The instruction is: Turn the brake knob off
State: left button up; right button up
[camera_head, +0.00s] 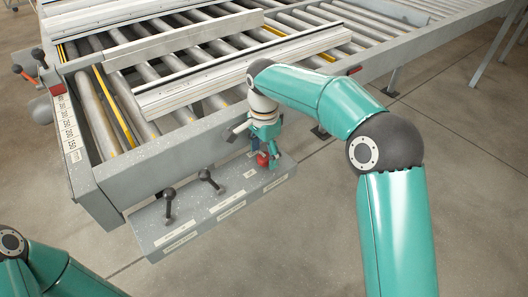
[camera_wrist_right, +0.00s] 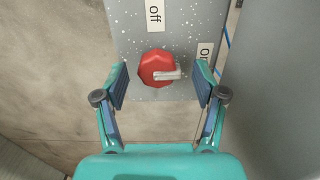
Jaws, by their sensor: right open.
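The red brake knob (camera_head: 262,160) sits on the grey control panel (camera_head: 215,208) at the bench front. In the right wrist view, the knob (camera_wrist_right: 151,68) has a pale pointer (camera_wrist_right: 169,73) aimed right. The "off" label (camera_wrist_right: 155,14) is above the knob, and another label (camera_wrist_right: 204,51), partly hidden by a finger, is at its right. My right gripper (camera_head: 265,152) is open at the knob, and in the wrist view its fingers (camera_wrist_right: 162,75) stand on both sides with visible gaps. My left gripper is out of view.
Two black-knobbed levers (camera_head: 169,203) (camera_head: 209,180) stand on the panel left of the knob. The roller bench (camera_head: 150,158) with long metal profiles (camera_head: 240,70) lies behind. Concrete floor is open in front.

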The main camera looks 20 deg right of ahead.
jog(key=c, duration=1.1)
jog(key=shift+c, duration=0.2)
jog(key=shift+r+n+p, duration=0.1)
jog(key=shift+n+p, duration=0.2)
jog(key=shift+n, duration=0.1)
jog(key=n+p, duration=0.1)
jog(key=n, duration=0.2)
jog(key=shift+r, duration=0.1)
jog(key=n+p, duration=0.2)
jog(key=n, duration=0.2)
jog(key=shift+a, duration=0.1)
jog(key=n+p, duration=0.1)
jog(key=n, duration=0.4)
jog(key=shift+n, duration=0.4)
jog(key=n+p, duration=0.1)
jog(key=n, duration=0.3)
jog(key=shift+n, duration=0.3)
